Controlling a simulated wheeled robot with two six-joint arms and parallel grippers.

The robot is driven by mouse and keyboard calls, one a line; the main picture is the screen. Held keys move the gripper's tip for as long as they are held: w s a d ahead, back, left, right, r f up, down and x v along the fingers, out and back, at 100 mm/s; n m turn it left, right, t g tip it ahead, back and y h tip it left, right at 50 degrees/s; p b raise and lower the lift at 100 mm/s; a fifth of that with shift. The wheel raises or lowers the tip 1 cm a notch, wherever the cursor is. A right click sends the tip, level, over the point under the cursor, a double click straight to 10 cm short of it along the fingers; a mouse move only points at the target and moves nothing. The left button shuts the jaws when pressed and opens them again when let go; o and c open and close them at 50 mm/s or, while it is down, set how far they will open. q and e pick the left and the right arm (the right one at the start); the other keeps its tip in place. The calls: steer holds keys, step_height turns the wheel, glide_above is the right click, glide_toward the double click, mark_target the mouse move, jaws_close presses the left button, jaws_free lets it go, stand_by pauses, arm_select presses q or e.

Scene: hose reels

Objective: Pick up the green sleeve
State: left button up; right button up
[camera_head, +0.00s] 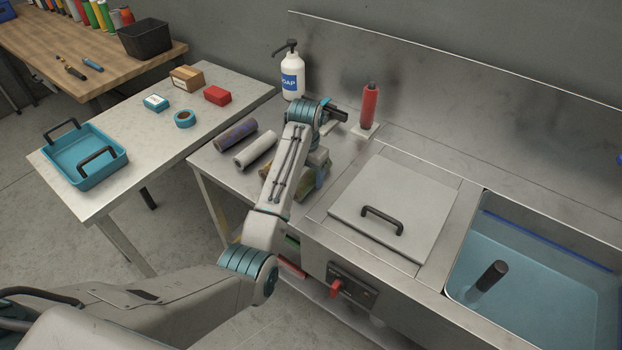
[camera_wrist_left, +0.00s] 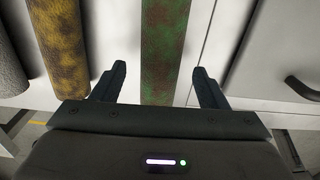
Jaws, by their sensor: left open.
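The green sleeve (camera_wrist_left: 163,45) is a rust-speckled tube lying on the steel counter. In the left wrist view it runs down from the top edge and lies between the two dark fingers, its near part hidden by my gripper body. My left gripper (camera_wrist_left: 159,70) is open and empty, with one finger on each side of the sleeve in that view. How high it is above the sleeve I cannot tell. In the head view the green sleeve (camera_head: 307,188) is partly hidden by my arm, and my fingers are hard to make out. My right gripper is not in view.
A yellow mottled sleeve (camera_wrist_left: 62,45) and a grey sleeve (camera_head: 255,150) lie to the left, with a purple-brown sleeve (camera_head: 236,133) beyond. A lid (camera_head: 392,190) with a black handle is to the right. A soap bottle (camera_head: 291,75) and red cylinder (camera_head: 369,103) stand behind.

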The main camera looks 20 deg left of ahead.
arm_select(q)
steer(key=shift+f, duration=1.1)
steer(key=c, duration=1.1)
steer(key=shift+r, duration=0.1)
